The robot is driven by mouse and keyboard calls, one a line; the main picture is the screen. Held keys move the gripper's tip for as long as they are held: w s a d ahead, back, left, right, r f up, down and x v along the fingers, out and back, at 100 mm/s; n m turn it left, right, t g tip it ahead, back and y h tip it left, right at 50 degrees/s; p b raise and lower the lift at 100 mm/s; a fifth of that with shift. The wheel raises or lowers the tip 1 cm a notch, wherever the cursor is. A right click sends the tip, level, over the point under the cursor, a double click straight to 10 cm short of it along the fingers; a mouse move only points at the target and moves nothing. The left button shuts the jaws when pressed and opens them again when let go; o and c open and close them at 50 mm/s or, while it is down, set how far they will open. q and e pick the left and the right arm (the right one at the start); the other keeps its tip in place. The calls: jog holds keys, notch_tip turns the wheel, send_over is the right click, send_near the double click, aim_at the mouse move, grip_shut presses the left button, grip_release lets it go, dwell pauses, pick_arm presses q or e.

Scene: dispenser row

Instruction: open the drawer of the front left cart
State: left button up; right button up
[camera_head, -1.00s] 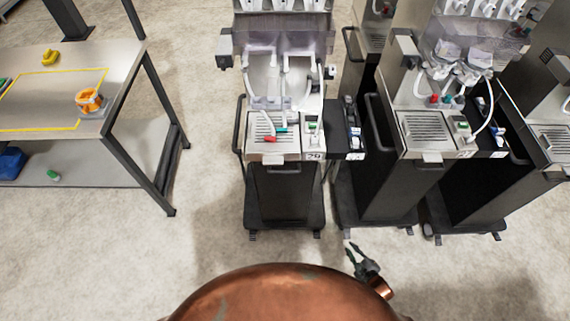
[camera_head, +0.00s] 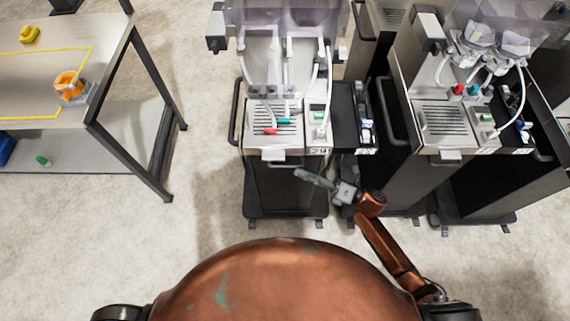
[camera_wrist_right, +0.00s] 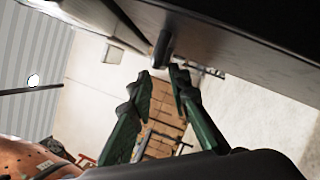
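The front left cart (camera_head: 285,195) is the dark cart with a metal top near the middle of the head view. Its drawer handle (camera_head: 284,164) is a dark bar just below the top's front edge, and the drawer looks shut. My right gripper (camera_head: 303,175) is in front of the cart, its fingers pointing left close beneath the handle. In the right wrist view its two green fingers (camera_wrist_right: 160,75) are apart with nothing between them. A dark bar (camera_wrist_right: 165,45), likely the handle, lies just beyond the tips. Contact cannot be told. My left gripper is out of view.
A second cart (camera_head: 385,180) stands close on the right, near my right forearm. A metal table (camera_head: 110,110) with an orange object (camera_head: 68,86) is at the left. The floor (camera_head: 205,190) between table and cart is clear.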

aim_at(285, 166)
jog(key=x, duration=0.6)
jog(key=shift+d, duration=0.1)
jog(key=shift+w+a, duration=0.15)
jog(key=shift+a, duration=0.1)
jog(key=shift+c, duration=0.5)
jog(key=c, duration=0.3)
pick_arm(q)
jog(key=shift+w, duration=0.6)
pick_arm(e)
grip_shut()
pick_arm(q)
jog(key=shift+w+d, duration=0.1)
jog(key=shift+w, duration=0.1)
